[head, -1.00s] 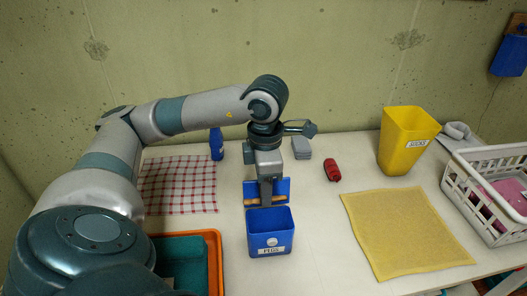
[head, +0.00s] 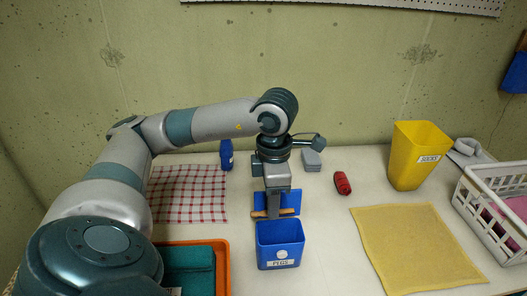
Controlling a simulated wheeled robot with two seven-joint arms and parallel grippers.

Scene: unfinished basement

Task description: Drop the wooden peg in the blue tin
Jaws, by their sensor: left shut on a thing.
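The blue tin (head: 280,252), labelled PEGS, stands upright and open on the table at the centre. My left gripper (head: 272,211) points down just behind the tin's far rim, as seen in the head view. It is shut on the wooden peg (head: 258,214), a short tan piece lying crosswise at the fingertips. The fingers hide part of the peg. I cannot tell its exact height or whether it overlaps the tin's opening. My right gripper is not in view.
A checkered cloth (head: 190,195), blue bottle (head: 226,155) and orange tray (head: 222,268) are at left. A grey block (head: 312,160), red item (head: 342,183), yellow bin (head: 418,155), yellow cloth (head: 415,245) and white basket (head: 490,215) are at right. Table right of the tin is clear.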

